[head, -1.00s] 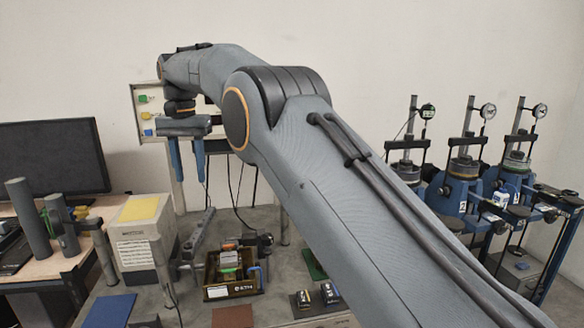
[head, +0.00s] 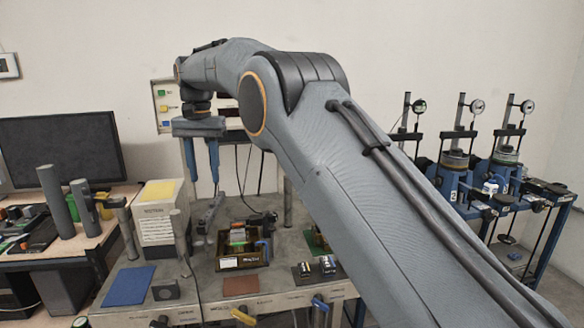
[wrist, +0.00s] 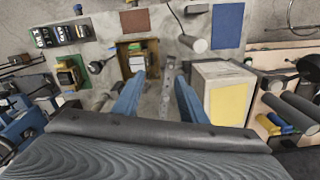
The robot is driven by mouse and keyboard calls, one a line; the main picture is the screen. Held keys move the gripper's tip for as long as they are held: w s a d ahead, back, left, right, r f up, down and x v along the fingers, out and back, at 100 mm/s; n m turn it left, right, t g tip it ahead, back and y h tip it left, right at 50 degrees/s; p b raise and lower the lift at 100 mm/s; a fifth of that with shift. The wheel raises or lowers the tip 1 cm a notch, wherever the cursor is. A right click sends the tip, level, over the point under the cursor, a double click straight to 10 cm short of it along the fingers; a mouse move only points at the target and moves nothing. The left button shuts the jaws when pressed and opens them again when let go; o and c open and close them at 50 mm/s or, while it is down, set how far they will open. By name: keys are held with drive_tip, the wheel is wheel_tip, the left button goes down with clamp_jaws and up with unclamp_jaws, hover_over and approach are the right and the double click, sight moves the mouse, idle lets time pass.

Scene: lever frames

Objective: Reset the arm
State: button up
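My arm crosses the head view from the lower right up to the left, with its elbow high. My gripper (head: 203,180) hangs pointing down above the grey workbench (head: 285,273). Its two blue fingers are apart with nothing between them. In the wrist view the open gripper (wrist: 158,84) shows the bench below, with no finger touching anything that I can see.
On the bench are a dark tray (head: 230,262) of small parts, a white box with a yellow top (head: 152,228), a blue mat (head: 128,286) and a brown mat (head: 241,286). A monitor (head: 60,153) stands left; blue gauge stands (head: 455,185) stand right.

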drive_tip(key=s+d+f+b, duration=0.15)
drive_tip(key=d+f, duration=0.25)
drive_tip(key=d, duration=0.5)
drive_tip(key=s+d+f+b, duration=0.1)
drive_tip(key=d+f+b, duration=0.1)
drive_tip(key=d+f, duration=0.45)
drive_tip(key=s+d+f+b, duration=0.1)
drive_tip(key=d+f+b, duration=0.1)
drive_tip(key=d, duration=0.8)
drive_tip(key=s+d+f+b, duration=0.1)
drive_tip(key=s+d+f, duration=0.4)
drive_tip(key=s, duration=0.3)
drive_tip(key=s+d+f+b, duration=0.1)
drive_tip(key=s+d+f, duration=0.4)
drive_tip(key=s, duration=0.3)
drive_tip(key=s+d+f+t+b, duration=0.1)
drive_tip(key=s+d+f+b, duration=0.1)
drive_tip(key=s+d+f, duration=0.3)
drive_tip(key=s+d, duration=0.2)
drive_tip(key=s, duration=0.1)
drive_tip(key=shift+s+d+n, duration=0.25)
drive_tip(key=shift+d+n, duration=0.05)
